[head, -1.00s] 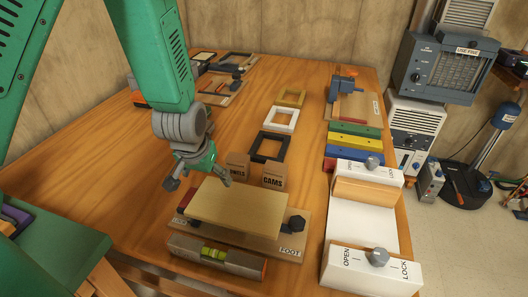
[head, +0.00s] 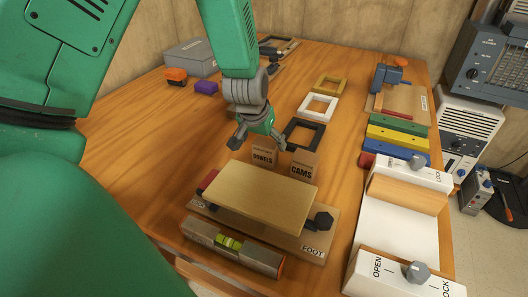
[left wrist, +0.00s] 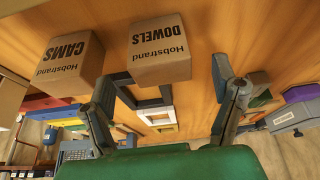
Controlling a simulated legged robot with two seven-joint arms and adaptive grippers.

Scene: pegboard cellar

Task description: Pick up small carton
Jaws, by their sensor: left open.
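Two small brown cartons stand side by side on the wooden bench: one marked DOWELS (head: 264,156) and one marked CAMS (head: 303,165). In the left wrist view the DOWELS carton (left wrist: 158,50) is at the middle, between the finger lines, and the CAMS carton (left wrist: 69,60) is to its left. My left gripper (head: 258,141) is open and empty, just above and behind the DOWELS carton; its fingers also show in the left wrist view (left wrist: 168,85). I cannot tell whether a finger touches the carton. My right gripper is not seen.
A tan board (head: 258,197) lies on a FOOT-marked base in front of the cartons, with a spirit level (head: 232,249) nearer. Black (head: 304,134), white and yellow frames lie behind. A white OPEN/LOCK fixture (head: 395,231) stands right. The bench left of the cartons is clear.

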